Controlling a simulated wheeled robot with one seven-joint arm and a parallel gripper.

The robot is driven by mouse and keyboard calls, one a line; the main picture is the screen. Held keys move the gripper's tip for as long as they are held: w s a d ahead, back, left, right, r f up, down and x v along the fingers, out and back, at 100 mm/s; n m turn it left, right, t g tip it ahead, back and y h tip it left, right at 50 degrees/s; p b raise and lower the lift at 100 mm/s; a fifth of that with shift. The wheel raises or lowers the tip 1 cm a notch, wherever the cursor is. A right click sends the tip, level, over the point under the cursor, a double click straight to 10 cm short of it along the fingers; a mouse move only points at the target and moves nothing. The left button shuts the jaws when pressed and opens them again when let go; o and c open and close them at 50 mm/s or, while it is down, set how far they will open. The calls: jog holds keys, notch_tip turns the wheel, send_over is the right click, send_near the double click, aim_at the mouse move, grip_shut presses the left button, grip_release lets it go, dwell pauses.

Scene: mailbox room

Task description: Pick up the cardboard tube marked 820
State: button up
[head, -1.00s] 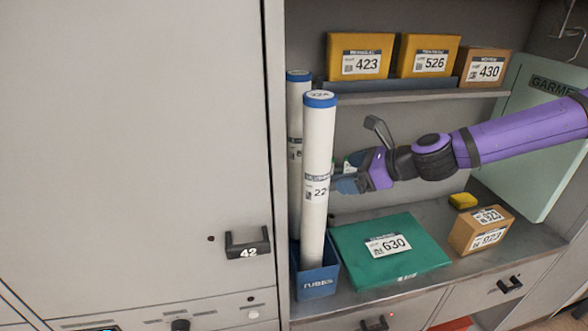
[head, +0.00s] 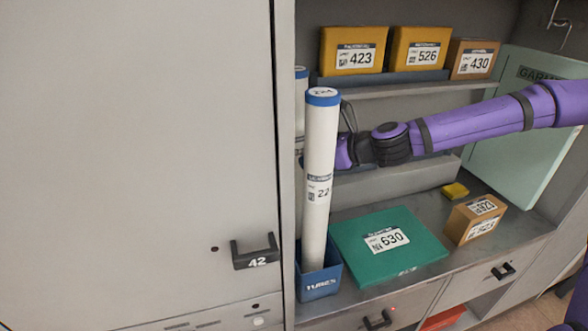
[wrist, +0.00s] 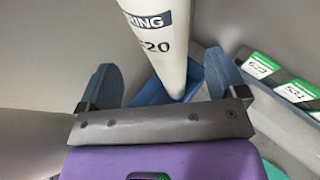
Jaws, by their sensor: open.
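Two white cardboard tubes with blue caps stand upright in a blue box (head: 319,284) marked TUBES. The front tube (head: 320,150) has a label that seems to start with 22. The rear tube (head: 300,112) is mostly hidden behind it, and its label cannot be read in the head view. In the wrist view a white tube (wrist: 160,55), whose label reads RING and seems to end in 20, stands between the blue fingers of my gripper (wrist: 162,70). The jaws are open, with a gap on each side of the tube.
A green box marked 630 (head: 388,245) lies right of the tubes, with a small carton (head: 474,219) and a yellow item (head: 455,191) beyond. Boxes 423 (head: 352,50), 526 (head: 418,49) and 430 (head: 473,60) stand on the shelf above. A cabinet wall (head: 285,150) borders the left.

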aim_at(298, 150)
jog(key=shift+w+r+x, duration=0.15)
jog(key=shift+x, duration=1.3)
jog(key=shift+w+r+x, duration=0.15)
jog(key=shift+x, duration=1.3)
jog(key=shift+c, duration=0.3)
jog(key=c, duration=1.4)
jog(key=shift+r, duration=0.15)
